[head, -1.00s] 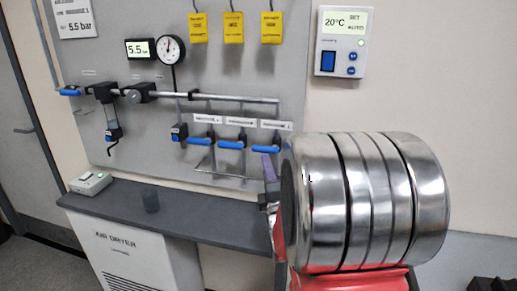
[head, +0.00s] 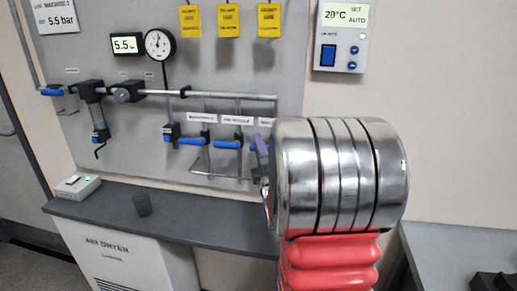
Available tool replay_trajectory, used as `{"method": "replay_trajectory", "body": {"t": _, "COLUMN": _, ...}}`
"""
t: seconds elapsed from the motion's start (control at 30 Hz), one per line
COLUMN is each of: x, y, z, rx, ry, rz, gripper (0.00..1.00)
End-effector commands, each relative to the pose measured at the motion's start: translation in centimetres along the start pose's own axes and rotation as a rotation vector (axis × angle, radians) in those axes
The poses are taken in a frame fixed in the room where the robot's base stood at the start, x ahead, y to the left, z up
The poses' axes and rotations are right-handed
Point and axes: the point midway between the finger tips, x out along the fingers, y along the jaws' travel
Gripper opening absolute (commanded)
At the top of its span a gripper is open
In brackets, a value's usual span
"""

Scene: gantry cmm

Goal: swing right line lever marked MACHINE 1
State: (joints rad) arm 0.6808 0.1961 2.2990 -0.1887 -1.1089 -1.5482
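Three blue line levers hang below the pipe on the grey wall panel: a left one (head: 193,141), a middle one (head: 228,144) and a right one (head: 255,147), partly hidden by my arm. All three lie roughly horizontal. White labels stand above them: left (head: 202,118), middle (head: 237,120) and right (head: 265,122). The label print is too blurred to tell surely which reads MACHINE 1. My gripper (head: 263,152) shows only as a thin purple and dark edge beside my silver wrist, overlapping the right lever in the picture. Its fingers are mostly hidden; contact cannot be told.
A blue handle (head: 52,92) sits at the pipe's left end. A gauge (head: 160,44), a 5.5 bar display (head: 128,44) and yellow tags (head: 228,20) are above.

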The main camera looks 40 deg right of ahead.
Motion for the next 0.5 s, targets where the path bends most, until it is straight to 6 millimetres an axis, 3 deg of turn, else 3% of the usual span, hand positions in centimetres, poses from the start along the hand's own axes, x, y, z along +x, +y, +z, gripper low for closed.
{"method": "replay_trajectory", "body": {"t": 0.07, "x": -0.01, "y": -0.01, "z": 0.00, "rx": 0.000, "ry": 0.000, "rz": 0.000, "gripper": 0.37}}
{"method": "replay_trajectory", "body": {"t": 0.5, "x": -0.04, "y": -0.07, "z": 0.06, "rx": 0.000, "ry": -0.001, "rz": -0.002, "gripper": 0.06}}
